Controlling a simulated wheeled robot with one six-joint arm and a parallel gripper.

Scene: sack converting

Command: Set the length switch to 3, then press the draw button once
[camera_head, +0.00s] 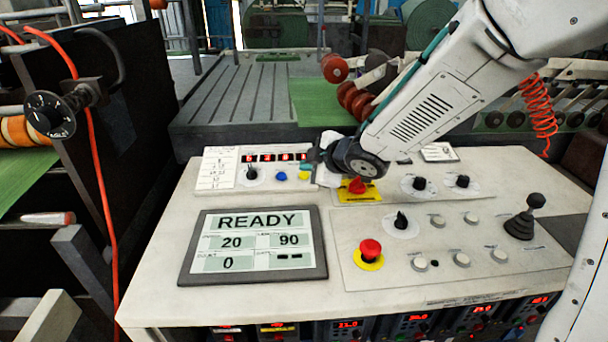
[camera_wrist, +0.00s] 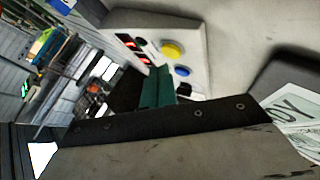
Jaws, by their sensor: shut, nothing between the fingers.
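A control desk (camera_head: 168,228) carries a back-left panel with a black pointer knob (camera_head: 252,173), a blue button (camera_head: 281,176) and a yellow button (camera_head: 304,176). The labels are too small to read, so I cannot tell which is the length switch or draw button. My gripper (camera_head: 308,157) is shut and empty, above the panel's right end near the yellow button. In the wrist view its green fingers (camera_wrist: 157,88) are together, with the yellow button (camera_wrist: 172,50) and blue button (camera_wrist: 182,71) beyond them. The knob's setting cannot be read.
A screen (camera_head: 253,245) reads READY, 20, 90 and 0. A red emergency button (camera_head: 370,250), a red switch on a yellow plate (camera_head: 357,186), black knobs (camera_head: 401,220) and a joystick (camera_head: 525,218) stand nearby. An orange cable (camera_head: 91,180) hangs at left.

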